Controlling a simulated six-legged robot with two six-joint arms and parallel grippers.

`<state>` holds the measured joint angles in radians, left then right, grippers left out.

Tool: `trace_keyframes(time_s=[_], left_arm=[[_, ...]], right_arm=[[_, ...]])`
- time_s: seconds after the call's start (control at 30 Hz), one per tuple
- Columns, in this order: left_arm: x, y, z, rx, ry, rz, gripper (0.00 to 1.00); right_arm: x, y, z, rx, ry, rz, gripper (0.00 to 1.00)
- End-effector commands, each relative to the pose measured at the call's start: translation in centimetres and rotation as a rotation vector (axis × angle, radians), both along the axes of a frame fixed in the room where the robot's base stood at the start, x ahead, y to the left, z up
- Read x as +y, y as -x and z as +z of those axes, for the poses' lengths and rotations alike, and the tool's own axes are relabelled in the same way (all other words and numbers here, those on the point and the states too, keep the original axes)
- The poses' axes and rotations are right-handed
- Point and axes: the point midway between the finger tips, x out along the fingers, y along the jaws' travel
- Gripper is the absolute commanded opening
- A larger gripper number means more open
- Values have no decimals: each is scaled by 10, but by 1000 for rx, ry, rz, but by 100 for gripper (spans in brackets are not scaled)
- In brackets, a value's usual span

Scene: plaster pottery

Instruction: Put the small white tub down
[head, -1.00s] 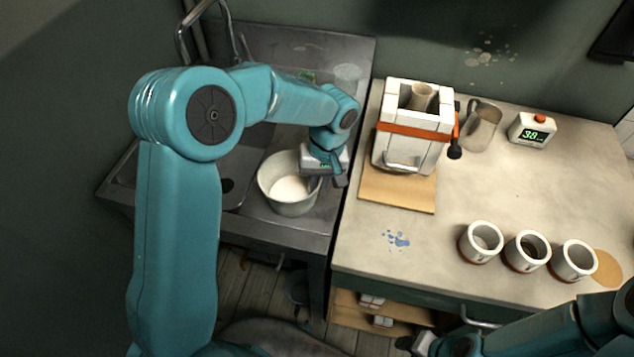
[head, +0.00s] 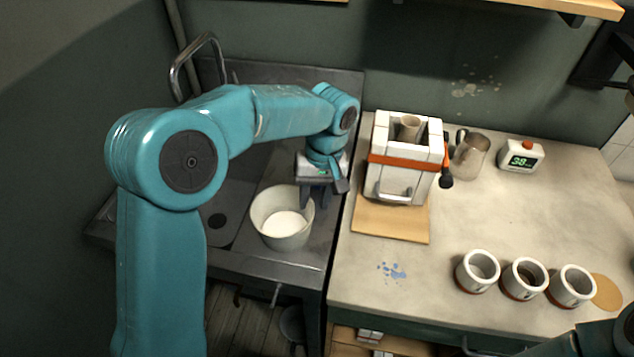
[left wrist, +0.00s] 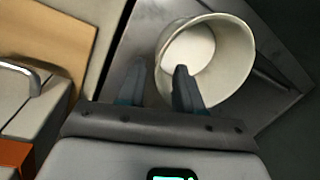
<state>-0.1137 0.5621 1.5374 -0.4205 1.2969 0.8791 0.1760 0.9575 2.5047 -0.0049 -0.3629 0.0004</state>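The small white tub (head: 270,233) stands upright on the metal sink counter, right of the basin, with white contents in its bottom. In the left wrist view the tub (left wrist: 232,52) is beyond the fingers. My left gripper (left wrist: 158,88) has its fingers spread with a clear gap, one overlapping the tub in the picture and the other beside it; neither appears to grip the wall. My right gripper is outside the view; only part of that arm shows at lower right.
A white brick kiln-like box (head: 400,185) stands on a wooden board (head: 390,222) to the right. A faucet (head: 195,60) rises behind.

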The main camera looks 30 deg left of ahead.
Motion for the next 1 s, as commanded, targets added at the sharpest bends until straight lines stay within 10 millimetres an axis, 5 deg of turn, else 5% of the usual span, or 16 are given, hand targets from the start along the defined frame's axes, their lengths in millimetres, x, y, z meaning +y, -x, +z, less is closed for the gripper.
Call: trace_keyframes(time_s=[0.3, 0.87, 1.0], left_arm=[[-4, -8, 48, 0, 0, 0, 35], [-4, -8, 53, 1, 0, 0, 35], [-4, -8, 76, 1, -1, 0, 35]], right_arm=[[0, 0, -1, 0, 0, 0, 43], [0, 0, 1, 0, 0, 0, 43], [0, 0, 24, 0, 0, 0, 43]])
